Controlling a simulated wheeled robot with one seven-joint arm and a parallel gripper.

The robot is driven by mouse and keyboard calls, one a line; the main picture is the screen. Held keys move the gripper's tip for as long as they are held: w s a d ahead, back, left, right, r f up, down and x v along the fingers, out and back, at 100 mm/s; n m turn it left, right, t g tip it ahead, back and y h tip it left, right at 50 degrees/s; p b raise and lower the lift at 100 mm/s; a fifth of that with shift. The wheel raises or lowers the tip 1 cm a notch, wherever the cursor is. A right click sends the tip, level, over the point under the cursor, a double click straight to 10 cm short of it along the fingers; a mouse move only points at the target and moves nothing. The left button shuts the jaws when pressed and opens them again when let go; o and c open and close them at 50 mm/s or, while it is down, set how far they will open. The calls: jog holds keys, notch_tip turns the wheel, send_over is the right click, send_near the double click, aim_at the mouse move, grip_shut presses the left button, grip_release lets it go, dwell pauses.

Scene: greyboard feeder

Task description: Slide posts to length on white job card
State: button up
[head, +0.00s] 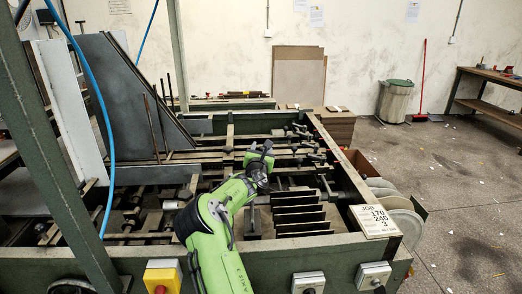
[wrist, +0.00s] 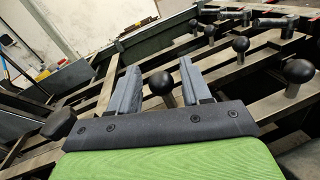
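The white job card (head: 374,221) is on the right front corner of the machine frame and reads JOB, 170, 240, 3. My gripper (head: 262,150) is over the middle of the feeder bed in the head view. In the wrist view my gripper (wrist: 158,68) has its two grey fingers apart. A post with a black ball knob (wrist: 161,84) shows between the fingers; I cannot tell whether they touch it. More ball-topped posts (wrist: 240,46) (wrist: 298,71) stand to the right on the slotted bed. The post shafts are partly hidden.
The green machine frame (head: 290,257) surrounds the bed. Upright dark plates (head: 298,209) stand in a row right of my arm. A tall grey guide plate (head: 125,95) rises at left. A blue hose (head: 107,120) hangs at left. Open floor (head: 460,190) lies at right.

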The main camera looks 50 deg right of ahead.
jog(key=v, duration=1.5)
jog(key=shift+s+a+p, duration=0.2)
jog(key=shift+a+p, duration=0.05)
jog(key=shift+p, duration=0.05)
